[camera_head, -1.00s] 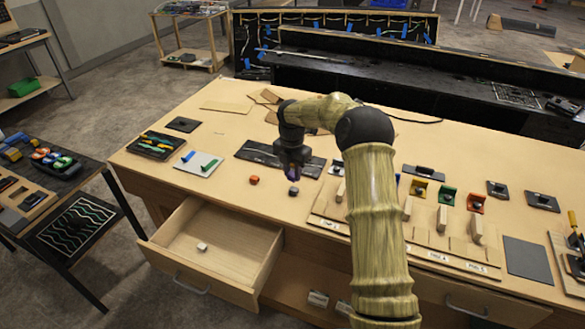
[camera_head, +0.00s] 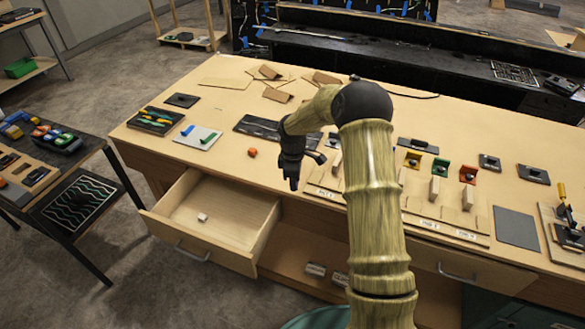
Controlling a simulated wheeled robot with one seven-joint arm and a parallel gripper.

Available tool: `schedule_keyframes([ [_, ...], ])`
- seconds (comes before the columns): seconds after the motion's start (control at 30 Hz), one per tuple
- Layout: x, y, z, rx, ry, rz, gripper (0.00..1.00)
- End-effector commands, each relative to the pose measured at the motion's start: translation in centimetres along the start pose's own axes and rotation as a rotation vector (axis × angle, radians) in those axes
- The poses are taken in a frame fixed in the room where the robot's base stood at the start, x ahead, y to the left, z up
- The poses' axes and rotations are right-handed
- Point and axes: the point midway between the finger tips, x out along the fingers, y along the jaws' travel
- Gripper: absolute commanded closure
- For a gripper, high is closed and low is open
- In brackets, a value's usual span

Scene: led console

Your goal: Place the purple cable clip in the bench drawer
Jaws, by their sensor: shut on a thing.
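My gripper (camera_head: 292,184) points down beside the front edge of the bench, right of the open drawer. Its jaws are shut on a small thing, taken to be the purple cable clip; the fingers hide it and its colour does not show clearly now. The bench drawer (camera_head: 235,230) is pulled out at the bench's left front. It holds one small whitish block, with much bare floor around it.
An orange piece (camera_head: 252,153) lies on the bench (camera_head: 225,165) near the drawer. A white mat (camera_head: 198,137) and a dark tool tray (camera_head: 156,121) lie farther left. Coloured brackets and wooden blocks stand to the right. A side table (camera_head: 85,150) stands left of the bench.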

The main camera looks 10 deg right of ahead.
Motion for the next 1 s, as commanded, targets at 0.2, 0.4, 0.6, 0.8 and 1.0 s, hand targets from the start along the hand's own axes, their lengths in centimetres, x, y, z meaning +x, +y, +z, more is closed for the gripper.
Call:
schedule_keyframes([
  [0.2, 2.2, -2.3, 0.8, 0.35, 0.0, -0.005, 0.98],
  [0.4, 4.0, -4.3, 1.6, 0.682, 0.002, -0.009, 0.98],
  [0.6, 5.5, -6.5, 2.5, 1.008, 0.004, -0.018, 0.98],
  [0.8, 6.4, -7.9, 3.1, 1.216, 0.005, -0.024, 0.98],
  [1.0, 6.5, -8.0, 3.1, 1.248, 0.007, -0.025, 0.98],
])
